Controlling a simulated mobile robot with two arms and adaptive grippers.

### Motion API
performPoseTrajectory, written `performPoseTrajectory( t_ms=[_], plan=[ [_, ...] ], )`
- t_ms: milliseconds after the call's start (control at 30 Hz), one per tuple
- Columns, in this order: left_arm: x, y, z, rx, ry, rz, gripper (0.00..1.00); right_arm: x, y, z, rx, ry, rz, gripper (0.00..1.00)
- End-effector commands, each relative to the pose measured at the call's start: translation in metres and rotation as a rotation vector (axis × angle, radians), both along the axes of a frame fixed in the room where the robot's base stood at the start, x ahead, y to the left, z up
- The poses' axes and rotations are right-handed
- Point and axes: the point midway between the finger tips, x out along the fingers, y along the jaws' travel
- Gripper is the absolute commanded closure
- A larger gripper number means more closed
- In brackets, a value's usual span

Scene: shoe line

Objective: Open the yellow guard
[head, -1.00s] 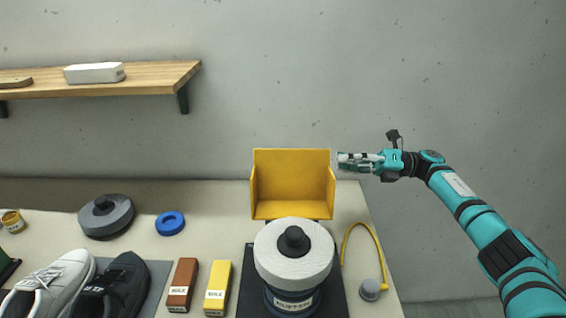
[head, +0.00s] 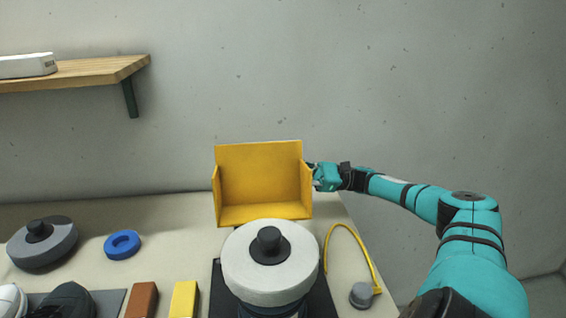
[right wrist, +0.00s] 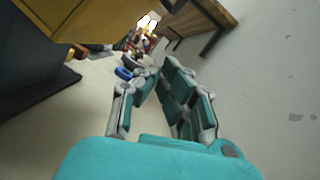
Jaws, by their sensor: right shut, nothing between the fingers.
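The yellow guard (head: 258,174) stands tipped up behind the buffing wheel (head: 245,274), its hollow side facing me. In the right wrist view the guard (right wrist: 80,22) fills the upper left, left of the fingers. My right gripper (head: 313,172) is at the guard's right side wall, with its fingertips partly hidden behind that wall. The right wrist view shows the two fingers (right wrist: 150,75) with nothing between them; the gripper is shut. I cannot tell whether it touches the guard. My left gripper is out of view.
A yellow hose with a grey knob (head: 361,294) is right of the wheel. A blue ring (head: 122,245), a grey disc (head: 45,246) and wax bars (head: 185,300) lie to the left. A wooden shelf (head: 100,70) is on the wall. Free air lies right of the table.

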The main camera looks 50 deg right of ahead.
Motion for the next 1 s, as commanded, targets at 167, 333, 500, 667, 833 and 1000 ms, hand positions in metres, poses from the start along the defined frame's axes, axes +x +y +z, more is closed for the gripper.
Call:
performPoseTrajectory(
  t_ms=[167, 333, 500, 667, 833, 1000],
  plan=[
    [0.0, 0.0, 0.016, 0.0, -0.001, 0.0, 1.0, 0.022, 0.033, 0.015, 0.002, -0.003, 0.004, 1.0],
    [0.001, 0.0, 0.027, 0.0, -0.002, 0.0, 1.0, 0.042, 0.061, 0.022, 0.002, -0.002, 0.003, 1.0],
    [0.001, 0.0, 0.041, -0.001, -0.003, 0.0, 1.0, 0.033, 0.063, 0.046, -0.002, 0.003, 0.003, 1.0],
    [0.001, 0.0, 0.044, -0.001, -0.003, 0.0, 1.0, 0.03, 0.065, 0.054, 0.0, 0.002, 0.001, 1.0],
    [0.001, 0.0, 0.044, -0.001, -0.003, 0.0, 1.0, 0.029, 0.065, 0.054, -0.001, 0.001, 0.001, 1.0],
    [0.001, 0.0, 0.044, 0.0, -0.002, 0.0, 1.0, 0.029, 0.065, 0.054, 0.0, 0.002, 0.001, 1.0]
  ],
)
